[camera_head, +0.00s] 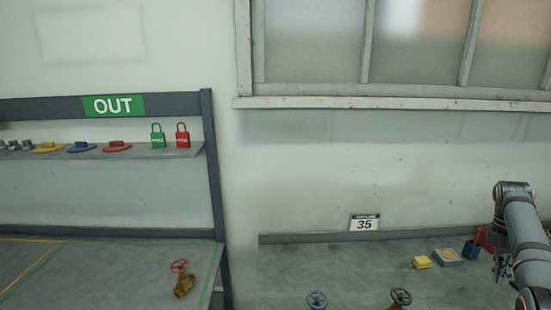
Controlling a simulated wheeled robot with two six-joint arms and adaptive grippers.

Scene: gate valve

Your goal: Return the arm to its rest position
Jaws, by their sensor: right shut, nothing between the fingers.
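My right arm (524,232) stands at the right edge of the head view, grey with dark joints, bent at the top. Its gripper (500,266) shows only as a small dark part beside the arm, shut and empty, apart from the things on the bench. My left arm and gripper are out of view. A brass gate valve (184,285) with a red handwheel (179,266) stands on the left bench under the OUT sign (113,106), far from my right gripper.
A shelf (130,153) holds green (158,140) and red (182,139) padlocks. The right bench's middle is clear.

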